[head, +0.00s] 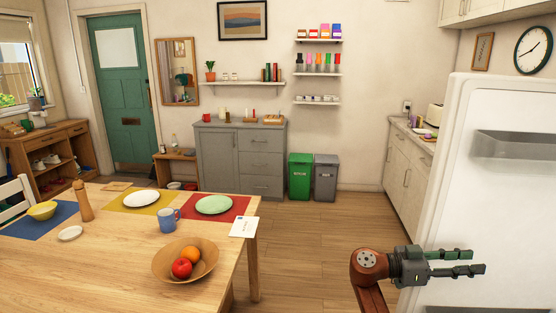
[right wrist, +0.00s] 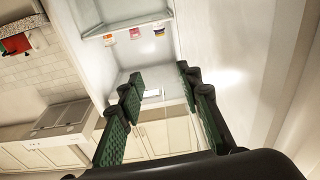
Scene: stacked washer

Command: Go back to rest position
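My right gripper (head: 478,262) is in the lower right of the head view, its green fingers pointing right in front of the white fridge door panel (head: 520,215). In the right wrist view its two fingers (right wrist: 160,75) stand apart with a clear gap and nothing held between them. The reddish-brown arm link behind it is mine. My left gripper is in neither view.
The wooden table (head: 120,265) fills the lower left, with a fruit bowl (head: 163,270) near its right side. Open floor (head: 310,250) lies between the table and my right arm. Kitchen counters (head: 395,170) stand behind the fridge panel.

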